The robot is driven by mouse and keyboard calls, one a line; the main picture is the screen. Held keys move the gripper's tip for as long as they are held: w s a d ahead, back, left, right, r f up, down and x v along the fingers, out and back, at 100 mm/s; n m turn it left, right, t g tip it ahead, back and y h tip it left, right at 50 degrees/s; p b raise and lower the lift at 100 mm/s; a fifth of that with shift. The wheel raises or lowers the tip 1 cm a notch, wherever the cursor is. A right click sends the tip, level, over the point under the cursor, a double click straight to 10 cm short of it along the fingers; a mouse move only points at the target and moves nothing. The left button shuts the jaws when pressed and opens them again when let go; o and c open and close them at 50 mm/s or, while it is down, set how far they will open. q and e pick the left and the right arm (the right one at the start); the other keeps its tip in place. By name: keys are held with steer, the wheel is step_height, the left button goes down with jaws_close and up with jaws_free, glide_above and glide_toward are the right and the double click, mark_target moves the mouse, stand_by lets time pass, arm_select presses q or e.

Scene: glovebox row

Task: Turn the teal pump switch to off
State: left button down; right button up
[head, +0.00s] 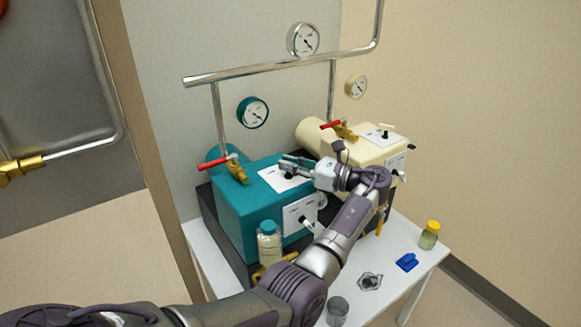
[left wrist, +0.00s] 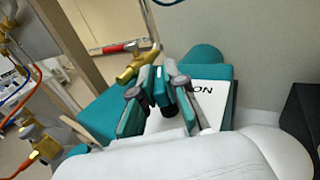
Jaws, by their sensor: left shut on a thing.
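The teal pump (head: 240,218) stands on the white table, with a white label plate (head: 272,179) on its top. My left gripper (head: 287,164) reaches over the plate from the right and is shut on the pump switch (head: 289,176). In the left wrist view its fingers (left wrist: 160,92) close on a small teal lever on a black base (left wrist: 169,109). The word ON shows on the plate (left wrist: 208,100) beside the fingers. Other lettering is hidden, so I cannot tell exactly where the lever points. My right gripper is not in view.
A red-handled brass valve (head: 237,172) rises close left of the plate. A cream pump (head: 372,155) stands behind on the right. A teal-capped bottle (head: 269,245), a yellow-capped bottle (head: 429,236), a blue tag (head: 407,262) and a glass (head: 337,311) are near the front.

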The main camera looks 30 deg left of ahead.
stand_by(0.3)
arm_select(q)
steer(key=c, duration=1.2)
jaws_free()
steer(key=w+d, duration=0.1)
steer(key=d, duration=1)
steer(key=shift+w+d, duration=0.35)
steer(key=shift+d, duration=0.05)
